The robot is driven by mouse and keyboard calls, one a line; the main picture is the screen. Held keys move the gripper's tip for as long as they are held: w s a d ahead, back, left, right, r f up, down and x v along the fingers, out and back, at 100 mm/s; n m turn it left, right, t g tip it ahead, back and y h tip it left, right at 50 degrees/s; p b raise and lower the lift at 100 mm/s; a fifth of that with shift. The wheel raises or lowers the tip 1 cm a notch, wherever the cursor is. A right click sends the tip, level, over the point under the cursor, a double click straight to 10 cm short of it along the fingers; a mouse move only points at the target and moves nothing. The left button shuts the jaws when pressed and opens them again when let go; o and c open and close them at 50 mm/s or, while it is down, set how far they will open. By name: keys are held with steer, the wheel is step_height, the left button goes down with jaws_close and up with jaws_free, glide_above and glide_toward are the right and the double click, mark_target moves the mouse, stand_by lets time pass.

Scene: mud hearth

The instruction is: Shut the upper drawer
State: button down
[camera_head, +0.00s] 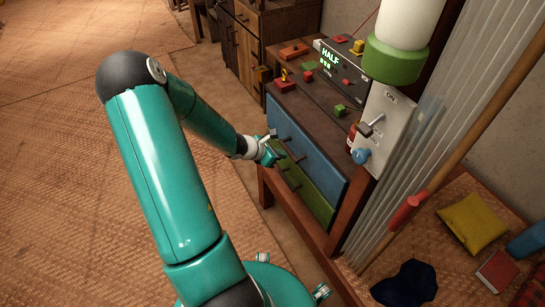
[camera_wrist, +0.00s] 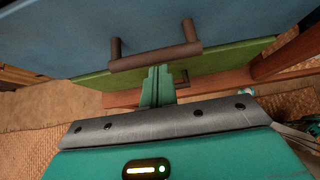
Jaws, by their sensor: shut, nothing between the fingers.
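The upper drawer has a blue front (camera_head: 318,162) and sits above a green lower drawer (camera_head: 310,195) in a dark wooden cabinet. I cannot tell how far the blue drawer stands out. My gripper (camera_head: 269,157) is at the left part of the blue front. In the wrist view the blue front (camera_wrist: 80,30) fills the top, with a brown bar handle (camera_wrist: 155,56). My gripper (camera_wrist: 157,72) is shut and empty, its fingertips just below that handle in the picture. I cannot tell whether they touch it. The green drawer (camera_wrist: 215,60) shows behind.
The cabinet top (camera_head: 320,95) holds several small coloured blocks and a lit display (camera_head: 330,58). A switch panel (camera_head: 383,125) and a white-and-green cylinder (camera_head: 400,50) stand at its right. A yellow cushion (camera_head: 472,222) lies farther right. Open matted floor (camera_head: 60,180) spreads left.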

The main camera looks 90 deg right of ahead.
steer(key=shift+s+d+r, duration=0.15)
steer(key=shift+s, duration=0.3)
steer(key=w+a+r, duration=0.5)
steer(key=w+a, duration=0.1)
steer(key=w, duration=0.5)
steer(key=shift+r, duration=0.15)
